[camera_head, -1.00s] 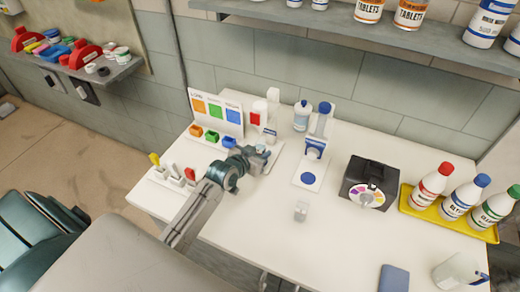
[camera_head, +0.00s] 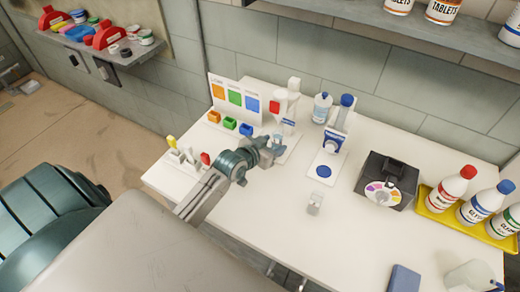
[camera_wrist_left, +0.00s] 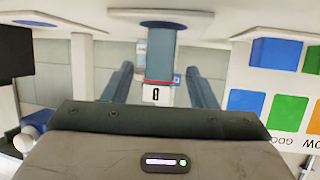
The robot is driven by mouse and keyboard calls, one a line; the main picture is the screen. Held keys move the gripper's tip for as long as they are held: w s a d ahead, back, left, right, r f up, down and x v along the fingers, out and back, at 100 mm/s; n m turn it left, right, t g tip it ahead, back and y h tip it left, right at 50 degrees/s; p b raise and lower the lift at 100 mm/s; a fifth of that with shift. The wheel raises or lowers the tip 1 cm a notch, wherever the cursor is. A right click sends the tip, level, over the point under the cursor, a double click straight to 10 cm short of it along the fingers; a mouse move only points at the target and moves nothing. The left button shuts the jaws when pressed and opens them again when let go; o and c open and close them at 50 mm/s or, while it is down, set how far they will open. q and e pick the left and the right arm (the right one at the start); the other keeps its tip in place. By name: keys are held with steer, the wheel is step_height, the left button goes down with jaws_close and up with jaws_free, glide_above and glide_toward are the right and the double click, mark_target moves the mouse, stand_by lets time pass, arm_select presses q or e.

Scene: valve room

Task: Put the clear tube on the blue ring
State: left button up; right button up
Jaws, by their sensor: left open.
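A small clear upright piece (camera_head: 316,203), which looks like the clear tube, stands on the white table. Behind it, a flat blue ring or disc (camera_head: 323,171) lies on the base of a white stand (camera_head: 333,147). My left gripper (camera_head: 277,150) is open, left of that stand, in front of another white holder (camera_head: 287,127). In the left wrist view the gripper (camera_wrist_left: 160,88) has its fingers on either side of a blue-grey column (camera_wrist_left: 160,55) with a red band and white label. I cannot tell whether they touch it. My right gripper is not in view.
A black box with a colour dial (camera_head: 384,182) and a yellow tray (camera_head: 437,220) of bottles stand to the right. A colour card (camera_head: 236,97) and coloured blocks are at the back left. The table's front middle is mostly clear.

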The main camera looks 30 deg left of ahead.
arm_select(q)
steer(key=b+v, duration=0.1)
steer(key=v, duration=0.8)
steer(key=shift+r, duration=0.1)
stand_by(1.7)
